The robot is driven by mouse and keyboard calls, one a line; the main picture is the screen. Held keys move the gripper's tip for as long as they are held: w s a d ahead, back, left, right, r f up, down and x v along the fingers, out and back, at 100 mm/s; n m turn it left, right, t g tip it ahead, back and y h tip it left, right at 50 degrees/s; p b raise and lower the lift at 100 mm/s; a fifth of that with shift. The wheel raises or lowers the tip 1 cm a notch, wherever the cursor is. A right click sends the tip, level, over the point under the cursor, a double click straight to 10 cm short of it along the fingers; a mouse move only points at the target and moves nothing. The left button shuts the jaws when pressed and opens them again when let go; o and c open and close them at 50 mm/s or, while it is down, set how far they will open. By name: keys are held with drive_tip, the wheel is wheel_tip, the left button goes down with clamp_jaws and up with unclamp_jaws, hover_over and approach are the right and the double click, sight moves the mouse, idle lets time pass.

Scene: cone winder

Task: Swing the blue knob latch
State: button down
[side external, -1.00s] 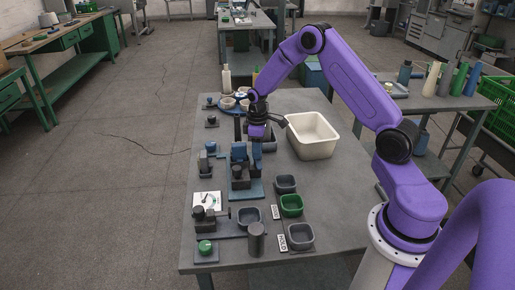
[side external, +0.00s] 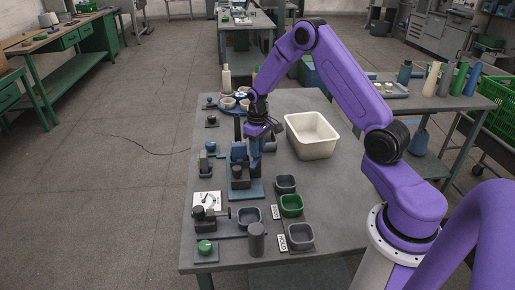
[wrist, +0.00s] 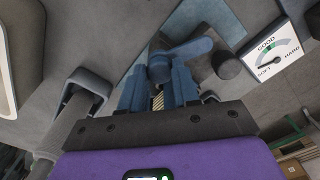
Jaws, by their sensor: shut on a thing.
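The blue knob latch shows in the wrist view as a round blue knob (wrist: 160,69) with a blue lever arm (wrist: 192,48) reaching up and to the right. My gripper (wrist: 158,86) has its two blue fingers on either side of the knob, shut on it. In the side view my gripper (side external: 255,160) points down at the blue and dark fixture (side external: 238,153), at its right side. The fixture stands on a blue base plate (side external: 247,191). The knob itself is hidden or too small to tell apart there.
A dial card marked good, soft and hard (wrist: 273,50) lies beside a dark round post (wrist: 226,65). A cream bin (side external: 313,135) stands to the right of my gripper. Grey trays (side external: 300,237) and a green tray (side external: 291,205) are nearer the front. The table's right front is clear.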

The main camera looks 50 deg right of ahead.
drive_tip(key=m, duration=0.6)
drive_tip(key=shift+m, duration=0.3)
drive_tip(key=m, duration=0.6)
drive_tip(key=shift+m, duration=0.3)
drive_tip(key=c, duration=0.8)
unclamp_jaws()
drive_tip(key=shift+r, duration=0.15)
wheel_tip(320, 180, up, 17)
drive_tip(key=shift+r, duration=0.1)
